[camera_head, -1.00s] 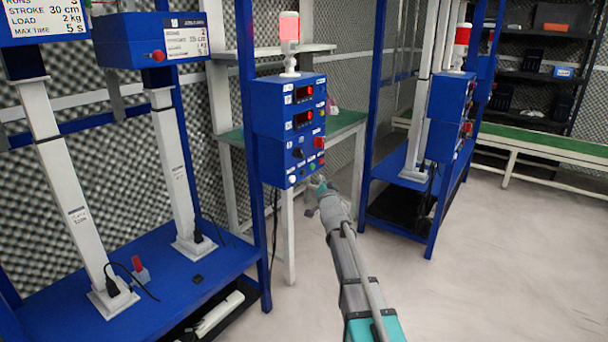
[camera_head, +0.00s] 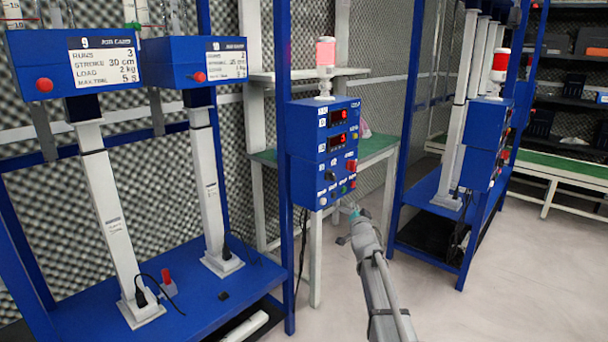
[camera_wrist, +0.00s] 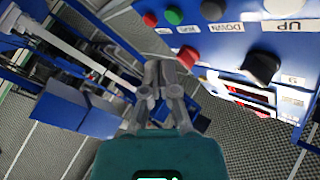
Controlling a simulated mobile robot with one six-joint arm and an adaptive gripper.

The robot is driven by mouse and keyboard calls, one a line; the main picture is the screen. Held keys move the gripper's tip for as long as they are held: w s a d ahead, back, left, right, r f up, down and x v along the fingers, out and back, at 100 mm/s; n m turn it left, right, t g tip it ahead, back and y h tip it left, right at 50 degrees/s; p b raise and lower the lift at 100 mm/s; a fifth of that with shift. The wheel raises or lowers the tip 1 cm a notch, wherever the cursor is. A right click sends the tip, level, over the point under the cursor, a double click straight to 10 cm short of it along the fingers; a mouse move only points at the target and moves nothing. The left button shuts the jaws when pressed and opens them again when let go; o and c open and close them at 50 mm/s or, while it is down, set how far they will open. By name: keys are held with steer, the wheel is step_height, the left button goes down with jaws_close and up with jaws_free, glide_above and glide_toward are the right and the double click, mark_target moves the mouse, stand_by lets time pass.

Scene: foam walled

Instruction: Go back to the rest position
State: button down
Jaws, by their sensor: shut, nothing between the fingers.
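My gripper (camera_head: 352,212) is shut and empty, just below and right of the lower edge of the blue control box (camera_head: 322,152). In the wrist view my gripper (camera_wrist: 163,72) shows its fingers together, in front of the box's button panel (camera_wrist: 230,50). A red button (camera_wrist: 187,57), a green button (camera_wrist: 173,15) and black knobs lie close by there. I cannot tell whether the fingertips touch the panel.
A blue test rack (camera_head: 150,305) with two white columns stands at left. A red lamp (camera_head: 325,52) tops the control box. A green-topped table (camera_head: 375,147) stands behind it. Another blue rack (camera_head: 475,210) is at right. The pale floor (camera_head: 535,270) at lower right is clear.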

steer(key=s+f+n+g+h, duration=0.2)
steer(key=s+f+g, duration=0.8)
steer(key=s+f, duration=0.6)
steer(key=s+a+f+n+g+y, duration=0.1)
steer(key=s+a+n+g, duration=0.15)
steer(key=s, duration=0.55)
steer(key=s+a+f+n+g+y, duration=0.15)
steer(key=s+g, duration=0.25)
steer(key=s, duration=0.4)
steer(key=s+a+f+n+g, duration=0.2)
steer(key=s+g, duration=0.1)
steer(key=s, duration=0.5)
step_height(320, 180, up, 35)
steer(key=p, duration=3.5)
steer(key=shift+w, duration=0.25)
steer(key=shift+t, duration=0.25)
